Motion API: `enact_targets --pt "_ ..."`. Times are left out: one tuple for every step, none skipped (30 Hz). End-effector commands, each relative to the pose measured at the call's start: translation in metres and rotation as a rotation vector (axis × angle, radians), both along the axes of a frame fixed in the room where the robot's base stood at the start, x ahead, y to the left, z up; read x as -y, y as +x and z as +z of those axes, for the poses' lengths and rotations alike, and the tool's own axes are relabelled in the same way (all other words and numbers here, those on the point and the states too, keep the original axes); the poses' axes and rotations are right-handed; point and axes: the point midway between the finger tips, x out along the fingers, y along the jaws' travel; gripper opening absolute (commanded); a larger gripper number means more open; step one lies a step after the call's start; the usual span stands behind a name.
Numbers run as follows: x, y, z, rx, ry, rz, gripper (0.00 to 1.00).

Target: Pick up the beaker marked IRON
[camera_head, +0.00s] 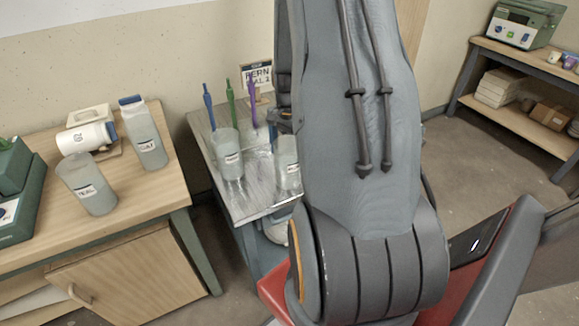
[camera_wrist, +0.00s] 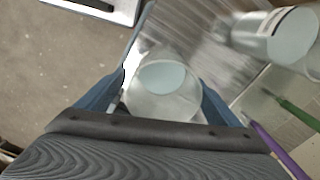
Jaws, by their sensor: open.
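Two pale translucent beakers with labels stand on the metal-topped bench. The left beaker (camera_head: 228,155) and the right beaker (camera_head: 288,165) both carry labels too small to read, so I cannot tell which is marked IRON. My gripper (camera_wrist: 163,82) is open, and one beaker (camera_wrist: 168,78) shows between its blue fingers in the wrist view, its round mouth towards the camera. I cannot tell whether the fingers touch it. A second labelled beaker (camera_wrist: 272,38) is at upper right there. In the head view my gripper is mostly hidden by my arm.
Blue, green (camera_head: 231,103) and purple (camera_head: 252,100) upright tools stand behind the beakers. The wooden bench (camera_head: 140,195) at left holds another labelled beaker (camera_head: 88,184), a blue-capped bottle (camera_head: 145,135) and a lying white jar (camera_head: 85,138). A loaded shelf (camera_head: 520,60) stands far right.

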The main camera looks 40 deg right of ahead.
Motion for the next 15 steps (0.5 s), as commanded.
enact_targets --pt "0.000 0.000 -0.003 -0.001 0.001 0.000 0.87" --pt "-0.001 0.000 -0.005 -0.001 0.001 0.001 0.87" --pt "-0.001 0.000 -0.008 -0.001 0.001 0.001 0.87" --pt "-0.002 0.000 -0.010 -0.001 0.001 0.001 0.87" --pt "-0.002 0.000 -0.013 -0.002 0.002 0.001 0.87" --pt "-0.003 0.000 -0.018 -0.002 0.002 0.002 0.87" --pt "-0.003 0.000 -0.021 -0.002 0.002 0.002 0.87" --pt "-0.004 0.000 -0.025 -0.003 0.003 0.002 0.87" --pt "-0.004 0.000 -0.030 -0.002 0.002 0.002 0.87" --pt "-0.004 0.001 -0.033 -0.001 0.002 0.002 0.87" --pt "-0.004 0.001 -0.037 -0.001 0.001 0.001 0.87" --pt "-0.004 0.001 -0.041 -0.001 0.001 0.001 0.87" --pt "-0.004 0.001 -0.044 -0.001 0.001 0.001 0.87" --pt "-0.004 0.001 -0.047 -0.001 0.001 0.001 0.87" --pt "-0.004 0.001 -0.049 0.000 0.000 0.001 0.87"
